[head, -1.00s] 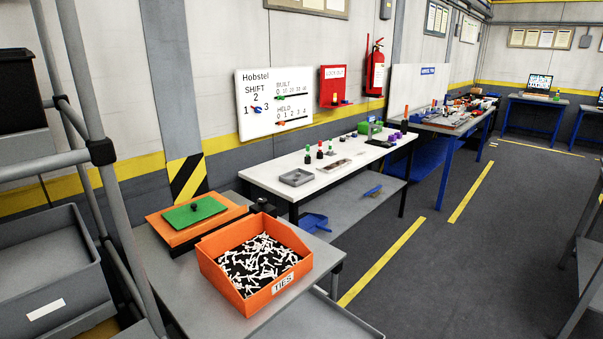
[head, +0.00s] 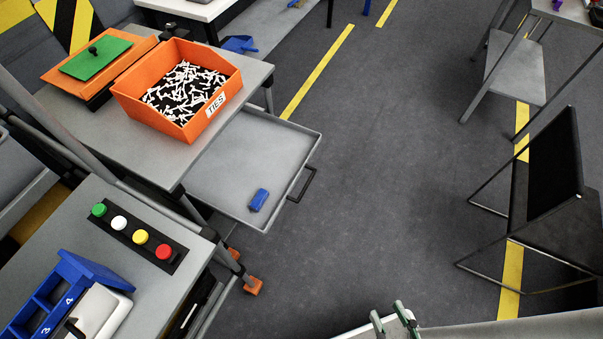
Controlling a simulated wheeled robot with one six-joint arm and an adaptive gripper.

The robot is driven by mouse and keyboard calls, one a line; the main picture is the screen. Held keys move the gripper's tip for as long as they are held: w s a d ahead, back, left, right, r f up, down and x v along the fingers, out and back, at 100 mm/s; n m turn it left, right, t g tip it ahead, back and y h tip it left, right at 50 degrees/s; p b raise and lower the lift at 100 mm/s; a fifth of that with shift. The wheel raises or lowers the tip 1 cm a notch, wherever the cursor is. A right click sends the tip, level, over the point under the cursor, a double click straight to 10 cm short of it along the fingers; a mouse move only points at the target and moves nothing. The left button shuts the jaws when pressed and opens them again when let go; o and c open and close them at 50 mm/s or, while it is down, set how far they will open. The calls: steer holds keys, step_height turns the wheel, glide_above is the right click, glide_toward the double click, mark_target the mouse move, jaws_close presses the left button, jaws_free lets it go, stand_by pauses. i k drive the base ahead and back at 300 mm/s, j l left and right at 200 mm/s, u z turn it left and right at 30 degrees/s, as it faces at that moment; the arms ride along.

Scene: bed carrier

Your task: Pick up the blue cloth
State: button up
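A small blue bundle (head: 259,199), which looks like a rolled or folded cloth, lies in the shallow grey pull-out tray (head: 222,183) under the table with the orange bin. It lies towards the tray's front right, near the dark handle (head: 302,185). Its fine detail is too small to tell. I do not see my gripper in the head view.
The orange TIES bin (head: 160,110) stands on the grey table above the tray. Nearer left are a button strip (head: 140,237) and a blue rack (head: 68,290). Grey floor (head: 370,170) is open to the right, with a black folding chair (head: 553,170) beyond.

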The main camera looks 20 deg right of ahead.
mark_target(258, 202)
steer(key=u, duration=2.6)
steer(key=z, duration=2.2)
steer(key=i+j+u, duration=0.3)
steer(key=i, duration=0.3)
